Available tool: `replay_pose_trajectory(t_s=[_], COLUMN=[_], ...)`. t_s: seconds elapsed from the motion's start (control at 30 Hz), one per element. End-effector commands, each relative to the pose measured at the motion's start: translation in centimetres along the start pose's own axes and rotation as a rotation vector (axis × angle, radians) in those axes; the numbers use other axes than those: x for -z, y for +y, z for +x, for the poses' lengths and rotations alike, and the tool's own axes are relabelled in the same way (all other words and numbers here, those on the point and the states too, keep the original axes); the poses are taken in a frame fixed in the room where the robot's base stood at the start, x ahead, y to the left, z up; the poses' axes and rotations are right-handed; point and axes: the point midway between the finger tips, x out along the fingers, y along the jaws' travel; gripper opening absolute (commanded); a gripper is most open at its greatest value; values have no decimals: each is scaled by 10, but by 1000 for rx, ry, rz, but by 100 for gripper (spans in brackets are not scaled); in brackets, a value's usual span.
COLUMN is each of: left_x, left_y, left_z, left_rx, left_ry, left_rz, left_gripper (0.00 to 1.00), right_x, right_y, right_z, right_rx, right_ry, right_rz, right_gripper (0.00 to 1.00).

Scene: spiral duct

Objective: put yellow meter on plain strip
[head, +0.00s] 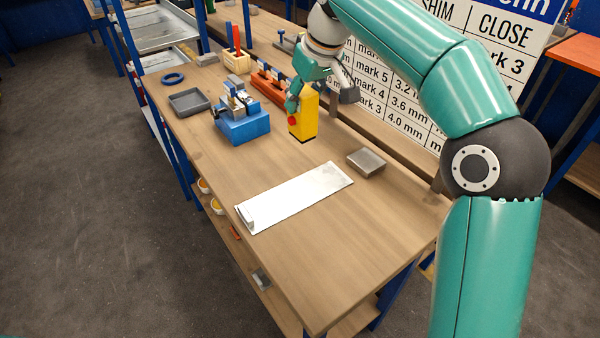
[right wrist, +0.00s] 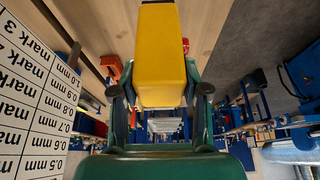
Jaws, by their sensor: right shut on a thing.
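The yellow meter (head: 303,118) is an upright yellow block with a dark base and a red knob on its side. It stands at or just above the bench, right of the blue fixture; I cannot tell whether it touches the wood. My right gripper (head: 296,98) is shut on it from above and behind. In the right wrist view the yellow meter (right wrist: 160,60) fills the space between the fingers of the right gripper (right wrist: 160,100). The plain strip (head: 295,196), a pale flat metal plate with a small block at its left end, lies on the bench nearer me. My left gripper is out of view.
A blue fixture (head: 243,125) stands left of the meter. A small grey tray (head: 367,161) lies right of the strip, and a larger grey tray (head: 191,102) and blue ring (head: 173,78) lie farther left. The front of the wooden bench (head: 350,240) is clear.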

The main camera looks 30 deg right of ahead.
Motion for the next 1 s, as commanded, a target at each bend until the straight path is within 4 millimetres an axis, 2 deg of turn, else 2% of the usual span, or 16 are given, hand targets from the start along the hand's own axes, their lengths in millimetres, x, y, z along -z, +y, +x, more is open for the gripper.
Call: replay_pose_trajectory(t_s=[0.03, 0.1, 0.4, 0.5, 0.73, 1.0], left_x=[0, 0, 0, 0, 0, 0], left_y=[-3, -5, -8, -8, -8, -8], left_z=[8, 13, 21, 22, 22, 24], left_rx=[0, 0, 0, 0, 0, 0], left_ry=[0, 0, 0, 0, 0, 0], left_rz=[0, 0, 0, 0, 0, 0], left_gripper=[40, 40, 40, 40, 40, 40], right_x=[-7, -15, -42, -47, -53, -65], right_y=[0, 0, 0, 0, 0, 0], right_z=[16, 33, 100, 112, 128, 158], right_rx=[0, 1, 0, 1, 0, 0], right_ry=[-4, -4, -3, -1, 0, 0], right_rz=[0, -1, 0, 0, 0, 0], right_gripper=[1, 1, 1, 1, 1, 1])
